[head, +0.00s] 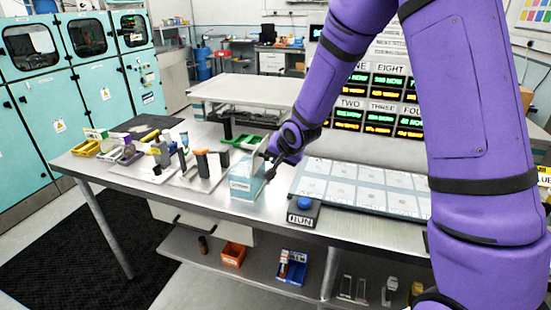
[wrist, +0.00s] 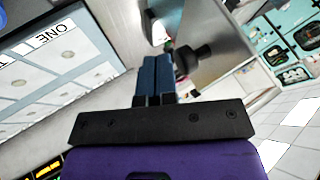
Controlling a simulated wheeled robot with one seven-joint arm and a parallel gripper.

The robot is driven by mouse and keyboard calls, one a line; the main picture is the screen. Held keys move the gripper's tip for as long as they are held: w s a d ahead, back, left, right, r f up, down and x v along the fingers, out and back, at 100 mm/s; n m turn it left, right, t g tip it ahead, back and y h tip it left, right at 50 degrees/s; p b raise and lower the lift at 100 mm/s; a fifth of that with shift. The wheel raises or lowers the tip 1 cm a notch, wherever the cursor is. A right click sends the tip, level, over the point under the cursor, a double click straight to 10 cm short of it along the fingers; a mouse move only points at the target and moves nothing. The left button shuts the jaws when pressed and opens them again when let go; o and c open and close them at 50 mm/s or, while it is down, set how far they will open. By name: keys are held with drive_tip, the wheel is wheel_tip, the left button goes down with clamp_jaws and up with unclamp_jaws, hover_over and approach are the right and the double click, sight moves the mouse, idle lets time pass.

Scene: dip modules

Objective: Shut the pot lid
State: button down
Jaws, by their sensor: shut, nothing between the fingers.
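A pale blue, see-through box-like pot (head: 243,186) stands on the metal bench in the head view. A thin upright panel at its back right, by my gripper, looks like its raised lid (head: 262,150); I cannot tell its exact angle. My gripper (head: 270,168) is at the pot's right side, close to the panel; whether it touches is unclear. In the wrist view my gripper's two blue fingers (wrist: 157,68) lie together, shut and empty. A grey flat surface fills the area beyond them, partly hidden.
A grid board of pale squares (head: 355,186) lies right of the pot, with a blue-buttoned box (head: 303,211) at the front edge. Several tools and holders, including a yellow tray (head: 86,148) and a green one (head: 236,140), stand left and behind.

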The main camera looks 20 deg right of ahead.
sight(266, 157)
drive_tip(key=shift+w+a+r, duration=0.1)
drive_tip(key=shift+w+a, duration=0.05)
drive_tip(key=shift+a, duration=0.15)
idle(0.4)
drive_tip(key=shift+w+a+r+g+h, duration=0.3)
drive_tip(key=shift+r+g+h, duration=0.1)
drive_tip(key=shift+h, duration=0.1)
drive_tip(key=shift+w+a+r+n+g+h, duration=0.3)
drive_tip(key=shift+a+g+h, duration=0.15)
drive_tip(key=shift+h, duration=0.1)
drive_tip(key=shift+w+a+r+n+g+h, duration=0.2)
drive_tip(key=shift+w+a+r+g+h, duration=0.05)
drive_tip(key=shift+a+g+h, duration=0.25)
drive_tip(key=w+a+g+h, duration=0.1)
drive_tip(key=w+a+n+g+h, duration=0.1)
drive_tip(key=h, duration=0.1)
drive_tip(key=shift+a+r, duration=0.25)
drive_tip(key=shift+r, duration=0.05)
drive_tip(key=w+a+f+n+g+h, duration=0.1)
drive_tip(key=w+a+f+g+h, duration=0.1)
drive_tip(key=w+a+g+h, duration=0.1)
drive_tip(key=shift+w+a+f+n+g+h, duration=0.25)
drive_tip(key=shift+w+a+n+g+h, duration=0.2)
drive_tip(key=shift+a+h, duration=1.05)
drive_tip(key=shift+d+h, duration=0.35)
drive_tip(key=shift+d, duration=0.05)
